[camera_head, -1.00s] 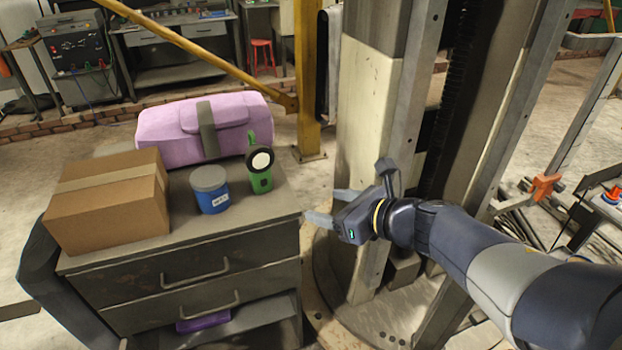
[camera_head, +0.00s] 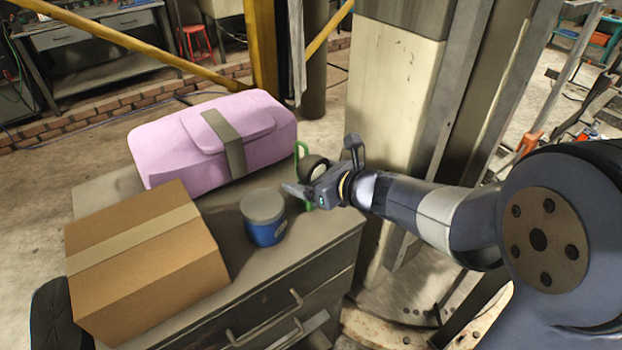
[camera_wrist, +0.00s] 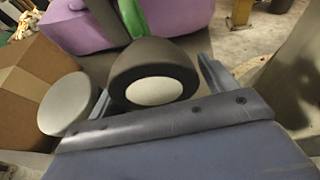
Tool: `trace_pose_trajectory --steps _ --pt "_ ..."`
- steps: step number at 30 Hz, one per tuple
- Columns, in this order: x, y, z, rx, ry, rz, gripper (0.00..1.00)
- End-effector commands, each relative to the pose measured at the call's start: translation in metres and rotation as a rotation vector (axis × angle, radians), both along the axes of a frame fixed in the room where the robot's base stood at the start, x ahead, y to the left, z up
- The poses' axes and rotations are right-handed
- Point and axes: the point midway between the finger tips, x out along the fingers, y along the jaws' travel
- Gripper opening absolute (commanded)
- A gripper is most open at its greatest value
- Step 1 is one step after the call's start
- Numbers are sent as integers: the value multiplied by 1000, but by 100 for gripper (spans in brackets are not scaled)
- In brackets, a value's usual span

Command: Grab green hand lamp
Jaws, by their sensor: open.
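The green hand lamp stands upright on the cabinet top near its right edge, with a dark round head (camera_head: 314,166) and a green handle (camera_head: 301,152). My gripper (camera_head: 296,192) is in front of it in the head view and hides most of its lower body. In the wrist view the lamp's dark head with its pale lens (camera_wrist: 154,91) lies between the two open fingers (camera_wrist: 160,88). The fingers are apart, one on each side of the lamp. I cannot tell whether either finger touches it.
A blue can with a grey lid (camera_head: 264,217) stands just left of my gripper. A cardboard box (camera_head: 150,275) is at the front left, and a pink case (camera_head: 175,145) lies behind. The cabinet top (camera_head: 225,222) has little bare room. A pale column (camera_head: 395,85) stands behind the arm.

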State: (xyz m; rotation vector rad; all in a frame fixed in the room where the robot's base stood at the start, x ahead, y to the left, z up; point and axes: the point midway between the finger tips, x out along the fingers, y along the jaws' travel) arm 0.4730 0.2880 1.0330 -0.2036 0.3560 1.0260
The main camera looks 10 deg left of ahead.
Motion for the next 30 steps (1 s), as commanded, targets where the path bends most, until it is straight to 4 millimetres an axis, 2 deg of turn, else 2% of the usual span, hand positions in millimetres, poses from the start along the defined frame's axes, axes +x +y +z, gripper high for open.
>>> trace_pose_trajectory --steps 2,5,22,30 --pt "0 0 0 0 0 0 80" --pt "0 0 0 0 0 0 73" --pt "0 0 0 -1 1 0 26" --pt "0 0 3 0 -2 1 25"
